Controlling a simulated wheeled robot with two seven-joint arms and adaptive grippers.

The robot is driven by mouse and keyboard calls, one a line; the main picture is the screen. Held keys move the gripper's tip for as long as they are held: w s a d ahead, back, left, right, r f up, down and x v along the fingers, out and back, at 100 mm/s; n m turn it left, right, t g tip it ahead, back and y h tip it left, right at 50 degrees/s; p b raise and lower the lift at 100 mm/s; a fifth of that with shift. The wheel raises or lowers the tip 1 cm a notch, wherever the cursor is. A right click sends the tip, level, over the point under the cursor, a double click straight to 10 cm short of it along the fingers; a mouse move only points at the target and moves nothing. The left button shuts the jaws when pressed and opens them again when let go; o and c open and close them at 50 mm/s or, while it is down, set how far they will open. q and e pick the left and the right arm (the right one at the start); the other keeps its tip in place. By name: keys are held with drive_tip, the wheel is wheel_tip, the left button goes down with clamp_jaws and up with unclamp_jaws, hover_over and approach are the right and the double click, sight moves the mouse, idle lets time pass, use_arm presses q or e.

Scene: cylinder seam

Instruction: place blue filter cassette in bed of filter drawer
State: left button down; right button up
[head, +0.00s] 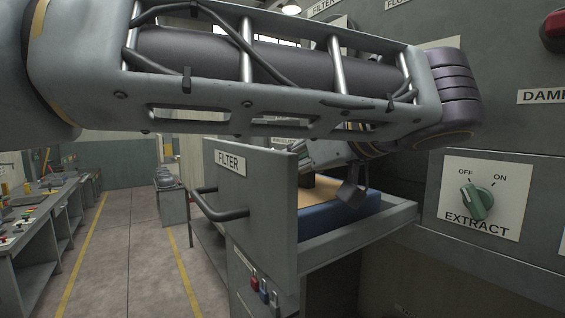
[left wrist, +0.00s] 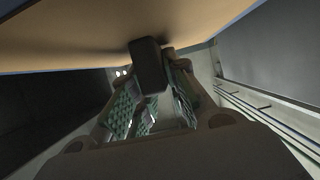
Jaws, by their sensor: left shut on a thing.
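The blue filter cassette (head: 345,217) has blue sides and a tan top. In the head view it lies level at the filter drawer (head: 247,195), behind the front panel marked FILTER. I cannot tell whether it rests fully on the bed or sits slightly above it. My left gripper (head: 332,187) is over the cassette, partly hidden by my own forearm. In the left wrist view, the cassette's tan face (left wrist: 75,38) fills the top, and the green-padded fingers of my left gripper (left wrist: 155,82) are shut on its dark handle (left wrist: 148,66). My right gripper is not in view.
The drawer is pulled out from a grey cabinet, with a bar handle (head: 218,207) on its front. An EXTRACT knob (head: 477,202) is on the cabinet wall to the right. A workbench (head: 45,210) stands at the left, with a clear aisle (head: 130,250) between.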

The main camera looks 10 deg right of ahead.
use_arm(q)
drive_tip(key=c, duration=1.4)
unclamp_jaws()
drive_tip(key=shift+f, duration=0.1)
drive_tip(key=shift+r, duration=0.2)
drive_tip(key=shift+s+d, duration=0.15)
drive_tip(key=shift+s, duration=0.15)
drive_tip(key=b+v, duration=0.2)
drive_tip(key=v, duration=0.9)
drive_tip(key=shift+s, duration=0.2)
